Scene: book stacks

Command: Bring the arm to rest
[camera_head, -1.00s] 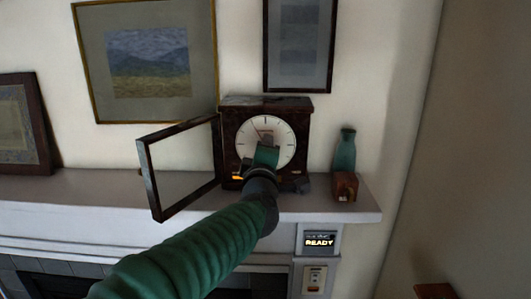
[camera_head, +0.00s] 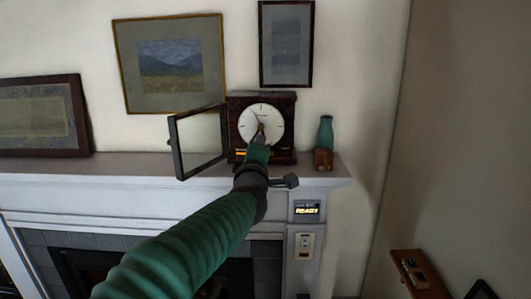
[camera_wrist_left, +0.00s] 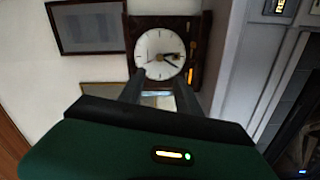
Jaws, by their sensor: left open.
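My left arm is green and ribbed, coming up from the lower left in the head view. Its gripper (camera_head: 261,133) is in front of the white dial of a dark wooden clock (camera_head: 288,142) on the mantel. In the left wrist view my left gripper (camera_wrist_left: 160,92) has its two dark fingers spread, with nothing held between them. The clock (camera_wrist_left: 195,30) shows beyond the fingertips, its dial and dark hands in sight. I cannot tell whether the fingertips touch the clock. The clock's framed glass door (camera_head: 176,150) stands swung open to the left. My right gripper is not in view.
The white mantel (camera_head: 110,172) runs across above a dark fireplace. A teal bottle (camera_head: 326,133) stands behind a small wooden box (camera_head: 323,159) right of the clock. A lit READY display (camera_head: 307,209) is below. Framed pictures hang above; another (camera_head: 84,115) leans at left.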

